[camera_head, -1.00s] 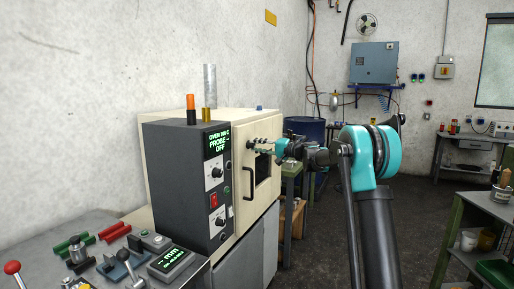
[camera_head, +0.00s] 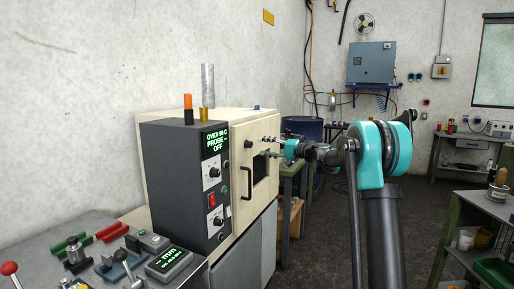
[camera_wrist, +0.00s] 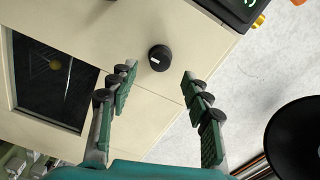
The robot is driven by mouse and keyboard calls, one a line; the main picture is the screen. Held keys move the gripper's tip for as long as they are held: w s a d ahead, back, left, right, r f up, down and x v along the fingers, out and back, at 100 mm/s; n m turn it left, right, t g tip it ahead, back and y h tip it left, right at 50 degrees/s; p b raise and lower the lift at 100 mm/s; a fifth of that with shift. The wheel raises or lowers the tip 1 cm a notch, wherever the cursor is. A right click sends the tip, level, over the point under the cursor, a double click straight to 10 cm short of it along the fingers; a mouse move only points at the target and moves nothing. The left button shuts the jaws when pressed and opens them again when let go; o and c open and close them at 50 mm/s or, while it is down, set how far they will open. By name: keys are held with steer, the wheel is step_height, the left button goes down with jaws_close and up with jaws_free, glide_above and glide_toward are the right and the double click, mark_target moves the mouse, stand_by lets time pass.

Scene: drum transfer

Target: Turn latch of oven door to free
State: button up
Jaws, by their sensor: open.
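The cream oven (camera_head: 200,118) stands beside the wall, with a dark grey control box (camera_head: 170,170) at its near side. Its door has a dark window (camera_head: 260,168) and a black handle (camera_head: 246,184). A round black latch knob (camera_head: 249,144) sits on the front above the handle. In the wrist view the knob (camera_wrist: 159,58) has a white mark. My gripper (camera_head: 267,147) is in front of the oven face. In the wrist view my gripper (camera_wrist: 158,75) is open and empty, its fingers either side of the knob's line, apart from it.
The control box display reads "PROBE OFF". A bench (camera_head: 100,235) with tools and a small display is at the lower left. A blue drum (camera_head: 303,129) stands behind my arm. A shelf cart (camera_head: 450,215) is at the right, with clear floor between.

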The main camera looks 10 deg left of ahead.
steer(key=v, duration=0.6)
steer(key=shift+s+d, duration=0.15)
steer(key=shift+d, duration=0.25)
steer(key=s+d+f+h, duration=0.5)
steer(key=s+d+f, duration=0.2)
steer(key=s+f, duration=0.4)
steer(key=s+d+f+g+h, duration=0.1)
steer(key=s+d+f+h, duration=0.5)
steer(key=s+f, duration=0.6)
steer(key=s+d+f+g+h, duration=0.1)
steer(key=s+d+f+h, duration=0.5)
steer(key=s, duration=1.8)
step_height(320, 180, down, 6)
steer(key=shift+d+n, duration=0.4)
steer(key=shift+d, duration=0.5)
